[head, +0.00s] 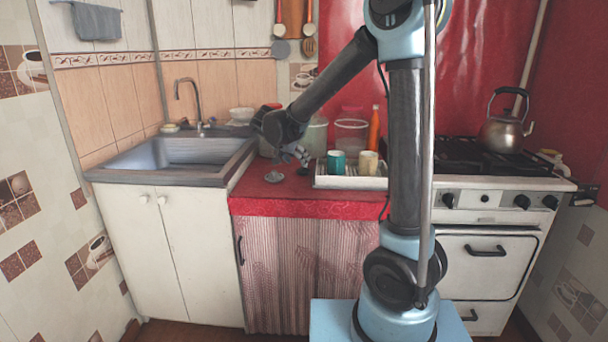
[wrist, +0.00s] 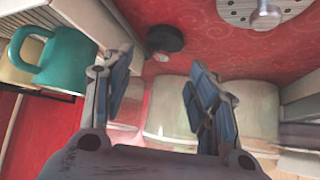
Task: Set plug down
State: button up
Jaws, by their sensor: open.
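The plug (head: 273,177), a grey metal disc, lies on the red counter in the head view. In the wrist view the plug (wrist: 235,12) is at the upper right, cut off by the frame edge, with small holes and a raised central knob. My gripper (head: 294,156) is above the counter, a little behind and to the right of the plug. Its fingers (wrist: 160,78) are spread apart in the wrist view, with nothing held between them. The plug is clear of the fingers.
A small black round object (wrist: 166,38) is near the fingers. A white tray (head: 350,183) with a teal mug (head: 337,162) and cream mug (head: 368,163) stands right. Clear containers (head: 352,135) and an orange bottle (head: 374,128) are behind. The sink (head: 180,155) is left.

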jog(key=shift+a+x, duration=0.2)
jog(key=shift+x, duration=3.3)
jog(key=c, duration=0.8)
notch_tip(320, 180, up, 10)
